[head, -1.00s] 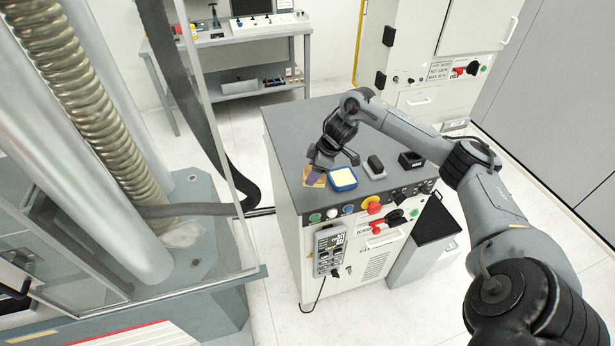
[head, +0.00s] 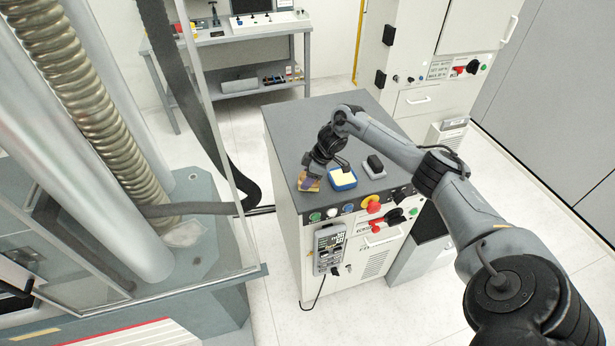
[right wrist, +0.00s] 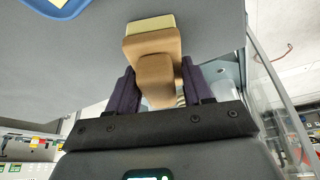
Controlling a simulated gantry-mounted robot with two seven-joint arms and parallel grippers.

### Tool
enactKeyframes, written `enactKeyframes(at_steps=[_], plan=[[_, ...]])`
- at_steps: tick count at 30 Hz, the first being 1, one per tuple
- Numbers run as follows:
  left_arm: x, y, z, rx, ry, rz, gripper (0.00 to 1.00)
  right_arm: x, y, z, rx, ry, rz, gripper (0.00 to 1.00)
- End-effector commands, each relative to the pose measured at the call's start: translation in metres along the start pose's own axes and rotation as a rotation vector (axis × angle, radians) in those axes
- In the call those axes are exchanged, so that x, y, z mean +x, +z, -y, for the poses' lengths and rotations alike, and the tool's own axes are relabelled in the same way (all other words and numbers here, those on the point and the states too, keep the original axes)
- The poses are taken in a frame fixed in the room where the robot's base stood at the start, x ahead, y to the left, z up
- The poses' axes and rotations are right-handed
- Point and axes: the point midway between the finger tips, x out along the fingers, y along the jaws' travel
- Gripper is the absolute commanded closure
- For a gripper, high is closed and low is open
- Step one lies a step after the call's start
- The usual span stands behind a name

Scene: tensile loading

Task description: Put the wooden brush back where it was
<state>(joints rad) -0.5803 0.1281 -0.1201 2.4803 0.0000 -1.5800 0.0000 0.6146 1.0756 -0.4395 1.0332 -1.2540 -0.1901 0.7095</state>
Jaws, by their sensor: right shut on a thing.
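The wooden brush (right wrist: 155,72) is tan with a pale bristle block at its far end. My right gripper (head: 309,181) is shut on it, its purple fingers on either side of the brush body in the right wrist view. In the head view the brush (head: 304,186) shows only partly, at the front left of the grey cabinet top (head: 290,130). The bristle end appears at or close to the surface; I cannot tell whether it touches. My left gripper is not in view.
A blue tray with a pale yellow pad (head: 343,178) lies just right of the brush. A small black-topped block (head: 375,164) stands further right. Knobs and a red button (head: 372,205) line the cabinet front. A clear panel and machine columns stand at left.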

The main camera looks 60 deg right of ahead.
Motion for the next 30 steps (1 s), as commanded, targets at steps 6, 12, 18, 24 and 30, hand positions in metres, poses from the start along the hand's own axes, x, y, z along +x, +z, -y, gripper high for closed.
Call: enactKeyframes(at_steps=[6,12,18,24,30], plan=[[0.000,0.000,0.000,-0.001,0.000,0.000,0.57,0.000,0.000,0.000,0.000,0.001,-0.001,0.83],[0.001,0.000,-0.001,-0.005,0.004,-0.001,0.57,0.001,0.000,0.000,0.000,0.001,-0.001,0.31],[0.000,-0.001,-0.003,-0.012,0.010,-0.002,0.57,0.001,0.000,0.000,0.000,0.001,-0.001,0.24],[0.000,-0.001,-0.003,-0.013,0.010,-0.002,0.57,-0.001,-0.001,0.000,0.000,0.001,-0.001,0.24],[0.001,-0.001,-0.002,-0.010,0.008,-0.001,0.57,-0.021,0.000,-0.002,-0.001,0.003,-0.002,0.24]])
